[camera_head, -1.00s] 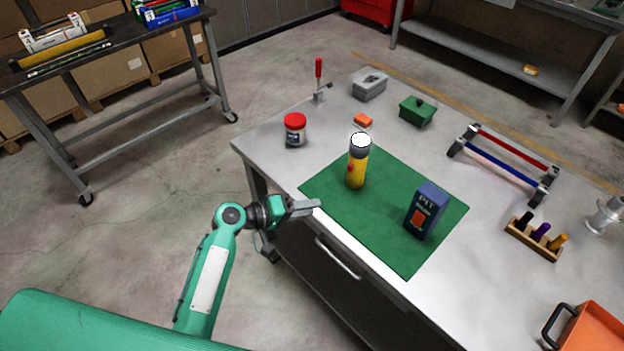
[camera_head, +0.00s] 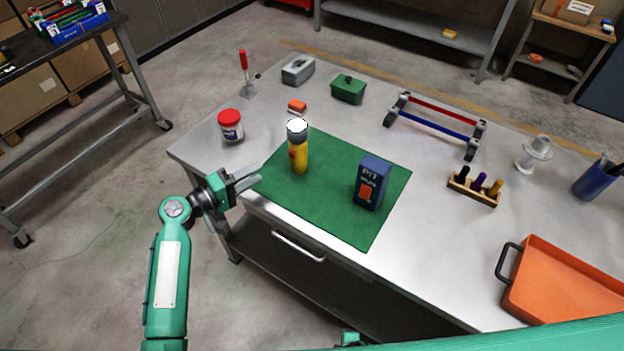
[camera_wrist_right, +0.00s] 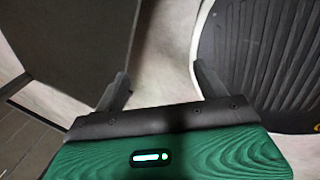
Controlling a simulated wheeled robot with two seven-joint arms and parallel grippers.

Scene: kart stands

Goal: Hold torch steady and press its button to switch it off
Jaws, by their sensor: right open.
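The torch (camera_head: 299,158) stands upright on the green mat (camera_head: 335,215) in the head view. It has a yellow body, a dark grey head and a bright white lens facing up. A small red patch shows on its left side; I cannot tell whether this is the button. My left gripper (camera_head: 254,178) is at the table's left front edge, to the left of the torch and apart from it. Its two fingers are spread and empty, pointing toward the mat. My right gripper (camera_wrist_right: 160,84) is open and empty in the right wrist view, away from the torch.
A dark blue box (camera_head: 371,182) stands right of the torch on the mat. A red-lidded jar (camera_head: 231,126) and an orange-topped block (camera_head: 297,106) are near the torch. An orange tray (camera_head: 565,285) is at the right. The table's front edge has a drawer handle (camera_head: 298,246).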

